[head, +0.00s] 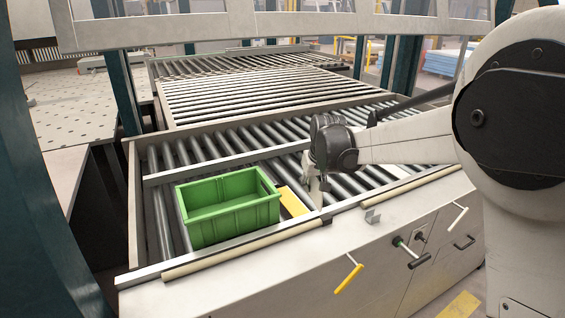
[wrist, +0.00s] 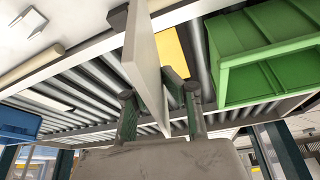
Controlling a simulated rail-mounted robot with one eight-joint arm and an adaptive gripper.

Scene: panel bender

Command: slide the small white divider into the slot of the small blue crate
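The white divider (wrist: 146,62) stands as a thin flat plate between the two fingers of my gripper (wrist: 158,108) in the wrist view. The fingers appear closed on it, one on each side. In the head view the divider's pale lower part (head: 315,188) hangs below my gripper (head: 322,172), over the rollers to the right of the green crate. A blue crate (wrist: 17,124) shows partly at the left edge of the wrist view. Its slot cannot be seen. No blue crate is visible in the head view, where my arm covers part of the conveyor.
An open green crate (head: 228,205) sits on the near rollers; it also fills the upper right of the wrist view (wrist: 270,65). A yellow plate (head: 291,202) lies beside it. A metal bracket (head: 372,216) is on the front ledge. The rollers farther back (head: 245,92) are clear.

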